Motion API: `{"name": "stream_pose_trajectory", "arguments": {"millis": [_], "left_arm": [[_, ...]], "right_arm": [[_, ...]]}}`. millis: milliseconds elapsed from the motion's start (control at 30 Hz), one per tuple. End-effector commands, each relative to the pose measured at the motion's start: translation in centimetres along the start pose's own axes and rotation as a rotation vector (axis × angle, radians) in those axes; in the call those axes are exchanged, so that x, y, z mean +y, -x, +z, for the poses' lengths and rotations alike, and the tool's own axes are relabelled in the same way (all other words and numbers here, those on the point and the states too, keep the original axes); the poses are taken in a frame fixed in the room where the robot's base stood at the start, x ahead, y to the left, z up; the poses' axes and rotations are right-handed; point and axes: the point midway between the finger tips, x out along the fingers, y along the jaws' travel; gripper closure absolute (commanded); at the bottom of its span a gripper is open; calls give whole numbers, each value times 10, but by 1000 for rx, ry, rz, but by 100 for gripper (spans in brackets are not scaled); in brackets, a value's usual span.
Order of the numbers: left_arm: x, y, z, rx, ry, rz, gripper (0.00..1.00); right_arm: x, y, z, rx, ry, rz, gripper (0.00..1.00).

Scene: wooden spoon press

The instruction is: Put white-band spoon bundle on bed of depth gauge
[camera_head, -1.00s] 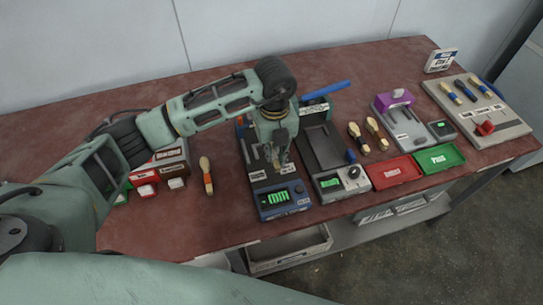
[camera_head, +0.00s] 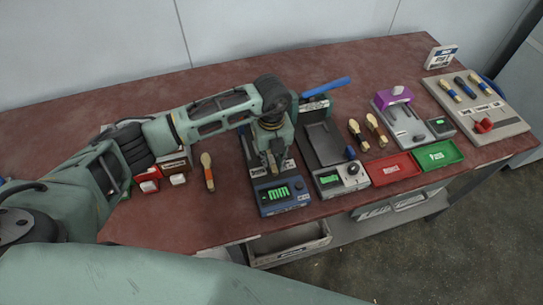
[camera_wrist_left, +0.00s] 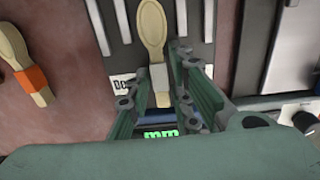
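The white-band spoon bundle (camera_wrist_left: 151,28) shows in the left wrist view, bowl end up in the picture, its white band (camera_wrist_left: 160,78) between my left fingers. My left gripper (camera_head: 274,165) is over the depth gauge (camera_head: 283,197), a dark device with a blue front and a green "mm" display. I cannot tell whether the bundle touches the bed. My right gripper is not in view.
An orange-band spoon (camera_head: 207,172) lies left of the gauge. A grey device with a blue-handled lever (camera_head: 327,88) stands close on the right. Two spoon bundles (camera_head: 357,135), a red tray (camera_head: 395,169), a green tray (camera_head: 437,155) and a purple-topped device (camera_head: 394,96) are further right.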

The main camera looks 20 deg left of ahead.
Motion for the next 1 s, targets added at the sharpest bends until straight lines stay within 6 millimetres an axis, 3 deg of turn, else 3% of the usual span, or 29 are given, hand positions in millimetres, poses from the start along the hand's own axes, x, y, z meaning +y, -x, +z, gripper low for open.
{"name": "stream_pose_trajectory", "arguments": {"millis": [500,1000], "left_arm": [[0,9,1,-2,1,-1,69],[0,105,1,-4,0,-2,69]], "right_arm": [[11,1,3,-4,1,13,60],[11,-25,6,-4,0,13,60]]}}
